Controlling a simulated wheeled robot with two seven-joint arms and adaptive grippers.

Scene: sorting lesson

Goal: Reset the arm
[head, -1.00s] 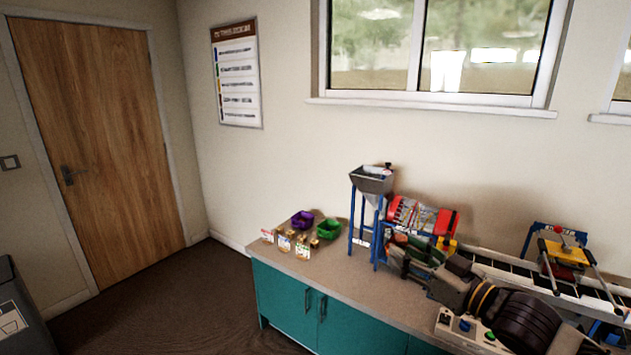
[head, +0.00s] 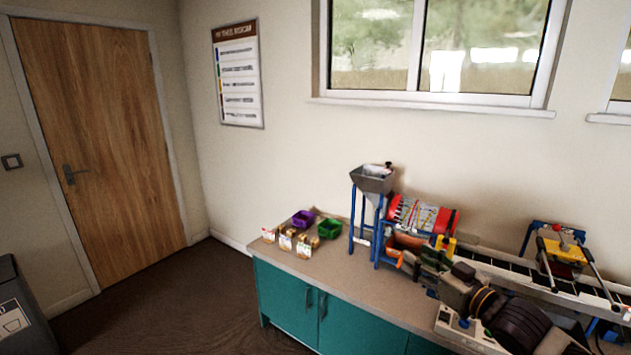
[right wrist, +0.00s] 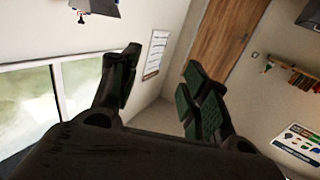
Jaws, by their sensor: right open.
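My right gripper (head: 428,262) is over the teal bench at the right of the head view, in front of the drum machine. In the right wrist view its two dark fingers (right wrist: 162,82) stand wide apart with nothing between them. Behind the gap are the wall, a poster and the door. My right arm comes in from the lower right and covers part of the bench and conveyor. My left gripper is not seen.
The teal bench (head: 345,292) holds a hopper (head: 372,180), a red-ended drum (head: 422,214), an orange tray (head: 408,241) and a conveyor with a yellow press (head: 560,252). Purple (head: 303,217) and green (head: 329,229) bins and several small jars stand left. Bare bench lies before the hopper.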

